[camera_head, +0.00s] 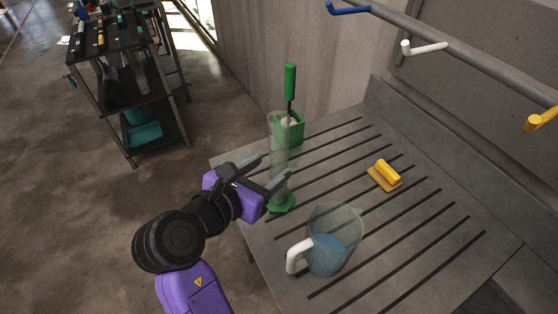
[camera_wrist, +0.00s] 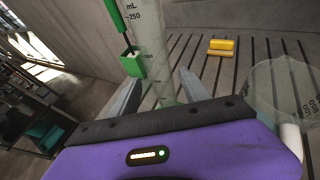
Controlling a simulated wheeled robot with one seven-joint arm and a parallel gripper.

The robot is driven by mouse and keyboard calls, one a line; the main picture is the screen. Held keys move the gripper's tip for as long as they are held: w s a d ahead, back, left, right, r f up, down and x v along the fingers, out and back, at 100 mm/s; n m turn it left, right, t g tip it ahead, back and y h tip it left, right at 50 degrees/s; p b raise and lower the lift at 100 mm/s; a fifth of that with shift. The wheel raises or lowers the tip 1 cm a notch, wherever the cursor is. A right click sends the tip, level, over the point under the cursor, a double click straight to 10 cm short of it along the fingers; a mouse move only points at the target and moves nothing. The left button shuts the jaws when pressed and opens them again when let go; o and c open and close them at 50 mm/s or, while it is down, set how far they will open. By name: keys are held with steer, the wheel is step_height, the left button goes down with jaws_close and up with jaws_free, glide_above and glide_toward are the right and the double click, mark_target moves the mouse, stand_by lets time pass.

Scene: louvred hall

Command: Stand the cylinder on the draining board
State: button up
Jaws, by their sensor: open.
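The cylinder (camera_head: 279,150) is a tall clear measuring cylinder with a green foot (camera_head: 281,203). It stands upright on the grooved draining board (camera_head: 336,148), near its left edge.
A clear jug (camera_head: 333,240) with a white handle and bluish contents stands in front right of the cylinder. A green holder (camera_head: 289,128) with a green-handled brush (camera_head: 290,82) stands behind. A yellow scrubber (camera_head: 385,175) lies to the right. Coloured pegs (camera_head: 425,47) hang above. The board's right side is clear.

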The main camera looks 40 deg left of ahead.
steer(key=v, duration=0.3)
steer(key=shift+s+d+r, duration=0.1)
steer(key=shift+s+r, duration=0.05)
steer(key=shift+s, duration=0.2)
stand_by(0.3)
